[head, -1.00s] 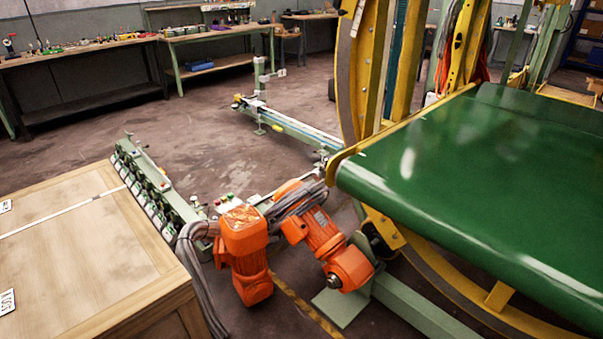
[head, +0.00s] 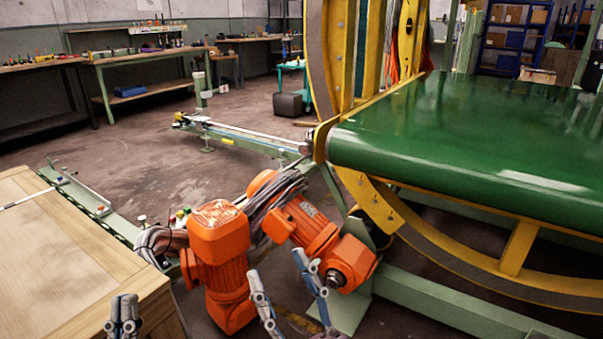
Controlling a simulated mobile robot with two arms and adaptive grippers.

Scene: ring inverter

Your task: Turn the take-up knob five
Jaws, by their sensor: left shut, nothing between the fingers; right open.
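I cannot make out for certain which part is the take-up knob. Two orange motors stand beside the ring inverter: a left motor (head: 222,262) and a right motor (head: 310,232) with a dark round hub at its lower end. The green conveyor belt (head: 470,140) runs off to the right of them. My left gripper (head: 124,300) is shut and empty, low in the view in front of the wooden crate. My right gripper (head: 277,262) is open and empty, its two fingers pointing up in front of the motors.
A wooden crate (head: 50,255) fills the lower left. The yellow ring frame (head: 440,254) curves under the belt at the right. Workbenches (head: 150,58) line the back wall. Open floor lies at the middle left.

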